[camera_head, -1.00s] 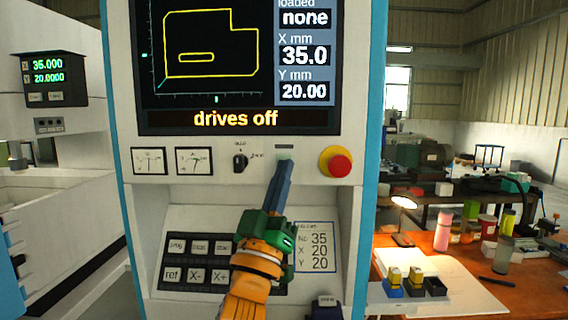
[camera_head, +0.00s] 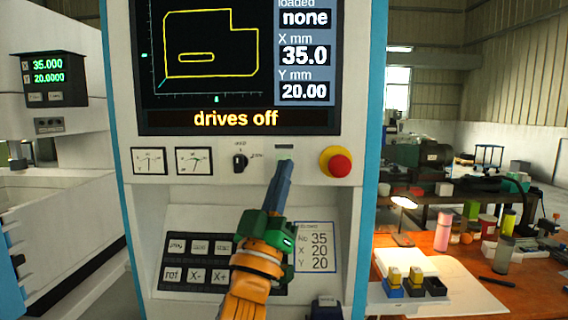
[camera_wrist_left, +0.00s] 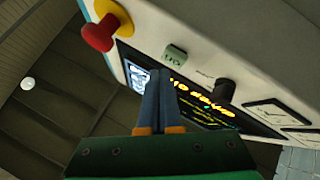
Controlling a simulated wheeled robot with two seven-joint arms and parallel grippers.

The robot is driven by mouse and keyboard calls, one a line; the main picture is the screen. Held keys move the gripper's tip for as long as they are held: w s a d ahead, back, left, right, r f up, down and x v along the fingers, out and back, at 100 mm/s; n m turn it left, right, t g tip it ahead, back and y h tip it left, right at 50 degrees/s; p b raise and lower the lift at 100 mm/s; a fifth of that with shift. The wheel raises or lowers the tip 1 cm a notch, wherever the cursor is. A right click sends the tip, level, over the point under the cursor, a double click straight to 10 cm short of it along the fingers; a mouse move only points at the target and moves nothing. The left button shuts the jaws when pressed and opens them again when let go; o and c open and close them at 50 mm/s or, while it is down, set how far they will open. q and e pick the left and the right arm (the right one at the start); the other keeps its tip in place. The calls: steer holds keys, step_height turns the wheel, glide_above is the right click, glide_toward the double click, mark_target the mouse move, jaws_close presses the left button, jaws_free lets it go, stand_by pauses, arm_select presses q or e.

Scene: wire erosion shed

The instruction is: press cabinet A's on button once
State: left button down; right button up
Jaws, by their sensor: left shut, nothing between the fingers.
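The control cabinet (camera_head: 352,110) stands in front of me, and its screen (camera_head: 215,118) reads "drives off". No letter naming the cabinet shows. A small green button (camera_wrist_left: 174,54) sits on its panel in the left wrist view, its marking too small to read surely. In the head view only a sliver of green (camera_head: 285,157) shows above the fingertips. My left gripper (camera_head: 284,165) is shut and empty, pointing up at this button. In the wrist view its fingertips (camera_wrist_left: 160,73) end just below the button; I cannot tell whether they touch. My right gripper is out of view.
A red stop knob (camera_head: 339,165) on a yellow collar is right of the button. A black rotary switch (camera_head: 239,162) and two gauges (camera_head: 172,161) are left. A keypad (camera_head: 197,262) lies below. An orange workbench (camera_head: 428,242) with a lamp and bottles is at right.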

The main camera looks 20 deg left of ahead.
arm_select(q)
steer(key=shift+w, duration=0.15)
steer(key=shift+w+a, duration=0.15)
steer(key=shift+w, duration=0.15)
steer(key=shift+w+a, duration=0.1)
steer(key=shift+w, duration=0.25)
stand_by(0.8)
steer(key=shift+s, duration=0.15)
steer(key=shift+s+d, duration=0.25)
steer(key=shift+s, duration=0.4)
steer(key=s, duration=0.2)
steer(key=s+d, duration=0.1)
steer(key=s, duration=0.1)
steer(key=shift+s+d+p, duration=0.2)
steer(key=shift+s+p, duration=0.15)
steer(key=shift+s, duration=0.05)
stand_by(0.4)
